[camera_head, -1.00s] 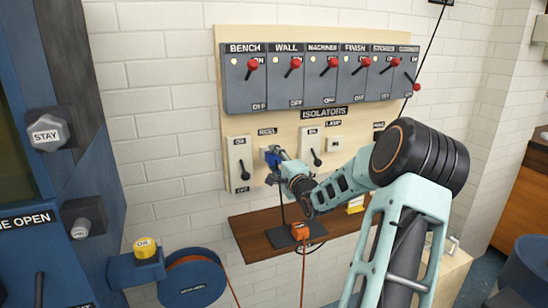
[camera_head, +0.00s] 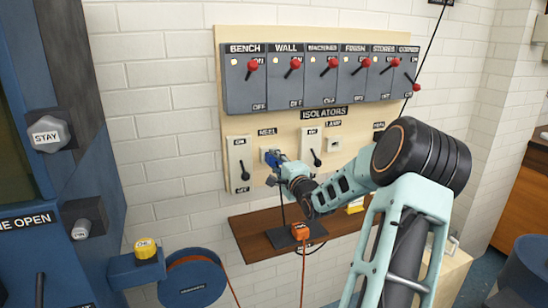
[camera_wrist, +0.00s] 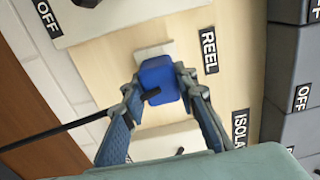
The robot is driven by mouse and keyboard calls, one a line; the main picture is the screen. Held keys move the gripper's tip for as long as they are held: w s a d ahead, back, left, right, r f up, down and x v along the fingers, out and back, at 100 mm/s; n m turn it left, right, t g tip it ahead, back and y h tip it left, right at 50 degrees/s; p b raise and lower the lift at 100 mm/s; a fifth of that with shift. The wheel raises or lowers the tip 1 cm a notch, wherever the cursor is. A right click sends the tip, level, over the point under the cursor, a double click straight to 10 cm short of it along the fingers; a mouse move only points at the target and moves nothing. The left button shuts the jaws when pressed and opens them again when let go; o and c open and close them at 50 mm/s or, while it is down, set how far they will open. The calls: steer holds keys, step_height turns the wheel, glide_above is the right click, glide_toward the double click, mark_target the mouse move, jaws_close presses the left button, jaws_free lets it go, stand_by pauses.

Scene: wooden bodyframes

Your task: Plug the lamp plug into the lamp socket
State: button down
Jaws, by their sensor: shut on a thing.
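My gripper (camera_wrist: 160,90) is shut on a blue plug (camera_wrist: 158,72) with a black cord. In the head view my gripper (camera_head: 275,165) is at the white socket (camera_head: 264,152) under the REEL label. The blue plug sits right in front of this socket; I cannot tell how far it is in. In the wrist view the socket's pale plate (camera_wrist: 153,50) shows just behind the plug. The lamp socket (camera_head: 334,144), white and empty, is to the right under the LAMP label.
Switches with red knobs (camera_head: 295,64) line the top of the board. Lever switches (camera_head: 239,170) flank the REEL socket. Below, a brown shelf (camera_head: 255,241) holds an orange plug (camera_head: 300,231) and a yellow item (camera_head: 355,206). A blue reel (camera_head: 193,282) is at lower left.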

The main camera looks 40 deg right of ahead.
mark_target(276, 161)
steer(key=shift+s+a, duration=0.1)
steer(key=shift+s, duration=0.5)
steer(key=shift+p+v, duration=0.55)
steer(key=shift+v, duration=0.6)
